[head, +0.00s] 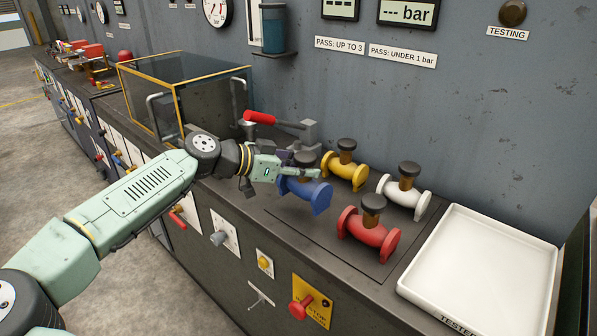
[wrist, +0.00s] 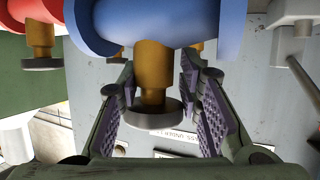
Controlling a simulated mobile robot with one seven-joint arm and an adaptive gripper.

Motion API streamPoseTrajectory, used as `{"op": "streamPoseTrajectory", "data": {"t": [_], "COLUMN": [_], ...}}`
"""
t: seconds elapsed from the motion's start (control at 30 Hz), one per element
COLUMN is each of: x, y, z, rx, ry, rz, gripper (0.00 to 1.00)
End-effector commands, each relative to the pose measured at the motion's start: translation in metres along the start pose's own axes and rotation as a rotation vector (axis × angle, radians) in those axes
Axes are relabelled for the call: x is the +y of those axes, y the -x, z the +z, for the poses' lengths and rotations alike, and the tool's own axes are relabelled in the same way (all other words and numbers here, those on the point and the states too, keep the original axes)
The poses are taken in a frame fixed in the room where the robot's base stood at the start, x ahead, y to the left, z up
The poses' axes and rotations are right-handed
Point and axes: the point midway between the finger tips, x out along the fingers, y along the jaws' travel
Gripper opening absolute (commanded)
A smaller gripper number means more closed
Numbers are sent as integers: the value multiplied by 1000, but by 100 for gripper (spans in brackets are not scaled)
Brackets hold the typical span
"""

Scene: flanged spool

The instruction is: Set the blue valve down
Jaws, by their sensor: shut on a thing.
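The blue valve (head: 304,192) is a flanged spool with a brass neck and a dark round knob. My gripper (head: 302,168) reaches it from the left and is shut on its neck, below the knob. In the wrist view the blue body (wrist: 185,22) fills the top, and the neck and knob lie between the ridged finger pads (wrist: 180,100). The valve looks roughly level over the dark bench top. I cannot tell whether its flanges touch the surface.
Yellow (head: 344,170), white (head: 403,190) and red (head: 368,232) valves stand close on the right. A white tray (head: 480,262) lies farther right. A test rig with a red lever (head: 260,118) is behind, and a yellow-framed clear box (head: 185,90) stands at left.

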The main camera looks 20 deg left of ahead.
Motion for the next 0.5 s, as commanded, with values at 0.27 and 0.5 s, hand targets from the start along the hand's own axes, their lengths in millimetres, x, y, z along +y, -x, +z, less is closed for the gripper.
{"op": "streamPoseTrajectory", "data": {"t": [0.27,0.5], "x": [-12,-12], "y": [-9,-18], "z": [-2,21], "rx": [5,7], "ry": [-1,1], "rz": [-2,-2], "gripper": [0,0]}}
